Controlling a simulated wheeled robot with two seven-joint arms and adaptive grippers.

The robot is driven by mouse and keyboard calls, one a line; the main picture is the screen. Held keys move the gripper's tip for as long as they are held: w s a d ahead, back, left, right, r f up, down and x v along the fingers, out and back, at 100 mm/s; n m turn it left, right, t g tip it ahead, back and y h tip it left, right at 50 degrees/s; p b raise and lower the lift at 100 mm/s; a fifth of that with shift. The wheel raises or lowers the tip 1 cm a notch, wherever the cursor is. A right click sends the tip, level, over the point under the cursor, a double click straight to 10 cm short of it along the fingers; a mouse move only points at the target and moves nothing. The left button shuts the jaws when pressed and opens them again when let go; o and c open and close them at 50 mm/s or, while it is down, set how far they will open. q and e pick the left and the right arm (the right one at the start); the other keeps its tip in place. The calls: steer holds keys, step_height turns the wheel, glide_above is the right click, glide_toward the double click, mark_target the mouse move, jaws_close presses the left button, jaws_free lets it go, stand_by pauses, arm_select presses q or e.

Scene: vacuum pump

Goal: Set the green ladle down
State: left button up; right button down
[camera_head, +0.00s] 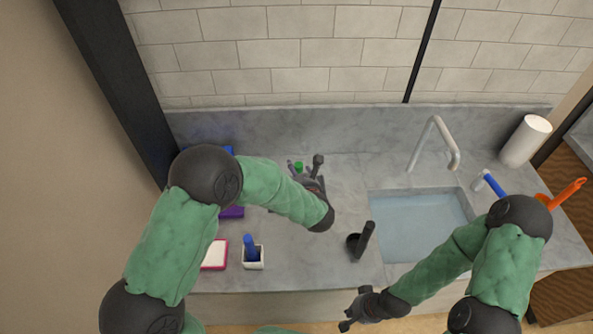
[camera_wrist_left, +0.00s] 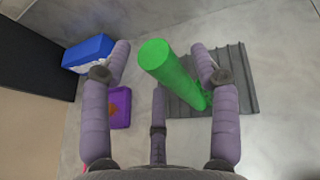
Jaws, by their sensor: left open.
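The green ladle (camera_wrist_left: 172,68) shows in the left wrist view as a thick green handle, pointing up toward the camera between my left gripper's fingers. Its lower end is over a grey ribbed mat (camera_wrist_left: 238,82); I cannot tell whether it touches. My left gripper (camera_wrist_left: 160,85) is open, its fingers spread with visible gaps on both sides of the handle. In the head view a small green piece of the ladle (camera_head: 298,166) shows beside my left gripper (camera_head: 305,180), over the counter's back part. My right gripper (camera_head: 357,309) hangs near the counter's front edge; its fingers are too small to read.
A sink (camera_head: 420,226) with a faucet (camera_head: 437,140) is on the right. A dark upright object (camera_head: 362,240) stands left of it. A white cup with a blue item (camera_head: 252,255) and a pink-edged sponge (camera_head: 215,254) are front left. Blue (camera_wrist_left: 88,54) and purple (camera_wrist_left: 120,108) containers lie left of the ladle.

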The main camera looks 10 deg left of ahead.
arm_select(q)
steer(key=p+v, duration=0.1)
steer(key=v, duration=1)
